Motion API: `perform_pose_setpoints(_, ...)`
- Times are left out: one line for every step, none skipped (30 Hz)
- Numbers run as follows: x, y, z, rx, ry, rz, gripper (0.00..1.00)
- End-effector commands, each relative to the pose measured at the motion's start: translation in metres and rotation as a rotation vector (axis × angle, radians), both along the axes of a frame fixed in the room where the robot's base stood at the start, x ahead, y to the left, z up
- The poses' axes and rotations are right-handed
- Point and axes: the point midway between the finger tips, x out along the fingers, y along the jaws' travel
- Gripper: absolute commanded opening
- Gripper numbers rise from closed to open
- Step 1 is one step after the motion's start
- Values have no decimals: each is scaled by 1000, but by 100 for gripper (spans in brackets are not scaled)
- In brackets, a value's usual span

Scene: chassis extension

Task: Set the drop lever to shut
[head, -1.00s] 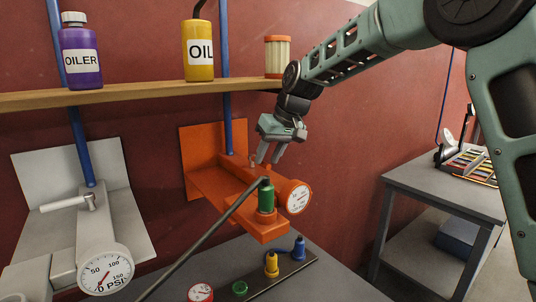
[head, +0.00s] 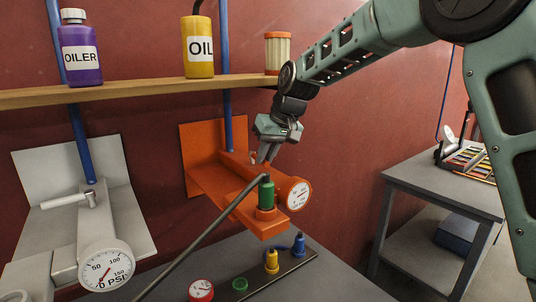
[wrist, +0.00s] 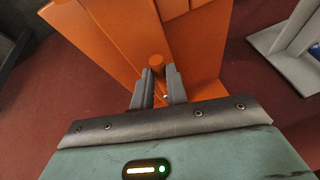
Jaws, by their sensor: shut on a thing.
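My gripper (head: 264,157) is at the orange drop assembly (head: 205,183), above its top and behind the green fitting (head: 266,193). In the wrist view my gripper (wrist: 160,80) has its two fingers on either side of a small orange round rod (wrist: 156,61), which looks like the drop lever. The fingers are shut on it. A sliver of the lever (head: 253,156) shows beside the fingers in the head view; the rest is hidden, so its exact angle cannot be told.
A dial gauge (head: 299,194) and a thin grey hose (head: 205,235) are close to the fitting. A blue pipe (head: 228,120) rises behind. The wooden shelf (head: 140,92) with bottles is above. A grey assembly (head: 90,222) stands left.

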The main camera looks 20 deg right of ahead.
Motion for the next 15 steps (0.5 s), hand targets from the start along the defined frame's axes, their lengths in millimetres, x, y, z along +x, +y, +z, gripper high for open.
perform_pose_setpoints(-1,4,1,0,-2,-23,0)
perform_pose_setpoints(-1,5,1,0,-1,-40,0)
perform_pose_setpoints(-2,8,1,0,-1,-66,0)
perform_pose_setpoints(-2,9,1,-1,-1,-88,0)
perform_pose_setpoints(-3,11,1,-1,-2,-110,0)
perform_pose_setpoints(-3,14,1,-1,-2,-142,0)
perform_pose_setpoints(-3,16,1,-1,-2,-166,0)
perform_pose_setpoints(-3,18,2,0,-2,-191,0)
perform_pose_setpoints(-3,20,2,-1,-2,-226,0)
perform_pose_setpoints(-4,23,2,0,-3,-251,0)
perform_pose_setpoints(-3,24,2,-1,-3,-277,0)
perform_pose_setpoints(-3,27,2,-1,-3,-311,0)
perform_pose_setpoints(-3,29,2,-1,-3,-335,0)
perform_pose_setpoints(-3,30,2,-2,-3,-360,0)
perform_pose_setpoints(-3,33,2,-2,-3,-393,0)
